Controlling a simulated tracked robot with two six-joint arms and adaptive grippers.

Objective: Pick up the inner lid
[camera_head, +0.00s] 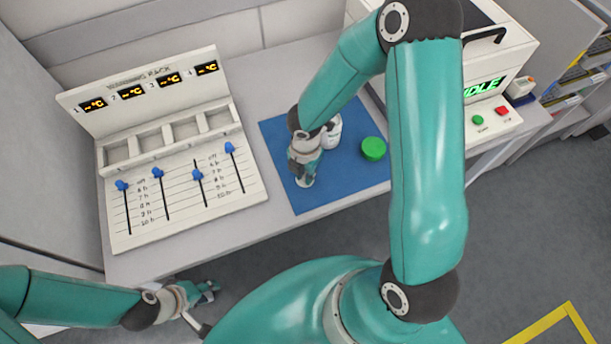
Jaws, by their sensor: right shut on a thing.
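My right gripper (304,177) points down over the blue mat (300,203), at its left part. It is shut on a small pale thing at its fingertips, which looks like the inner lid (305,182); the fingers hide most of it. A white jar (332,134) stands on the mat just behind and to the right of this gripper, partly hidden by it. A green lid (374,148) lies on the mat to the right of the jar. My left gripper (211,291) is low at the left, off the table's front edge, with its fingers apart and empty.
A white rack (185,190) with blue sliders and temperature displays stands on the table (160,262) at the left. A white machine (500,85) showing "IDLE" stands at the back right, with green and red buttons. The mat's front part is clear.

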